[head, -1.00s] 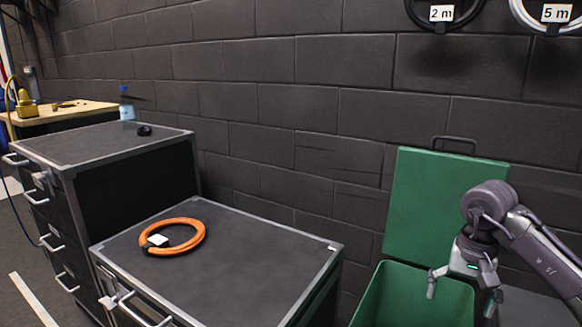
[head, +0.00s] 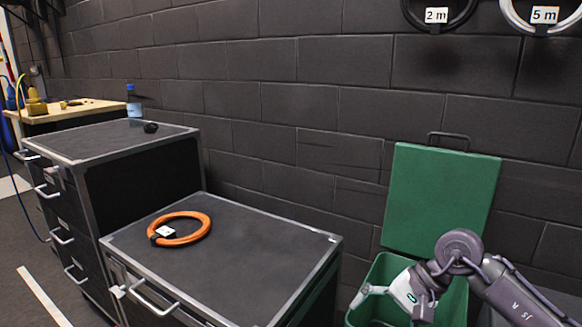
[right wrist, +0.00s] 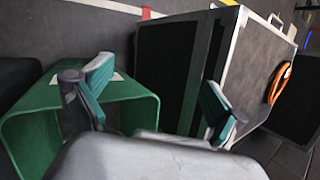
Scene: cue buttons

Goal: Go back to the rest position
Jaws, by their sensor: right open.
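My right gripper (head: 392,306) is at the lower right of the head view, in front of the open green bin (head: 458,308). It is open and empty. In the right wrist view its two fingers (right wrist: 152,100) are spread wide with nothing between them, and the green bin (right wrist: 125,92) is behind the left finger. I cannot tell whether the gripper is over the bin or beside it. My left gripper is not in view.
An orange cable coil (head: 194,238) with a white tag lies on the low black cabinet (head: 265,250). A taller cabinet (head: 90,146) stands left, with a small black object (head: 151,128) and a bottle (head: 133,102) behind. Cable coils hang on the wall. The bin lid (head: 440,200) is raised.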

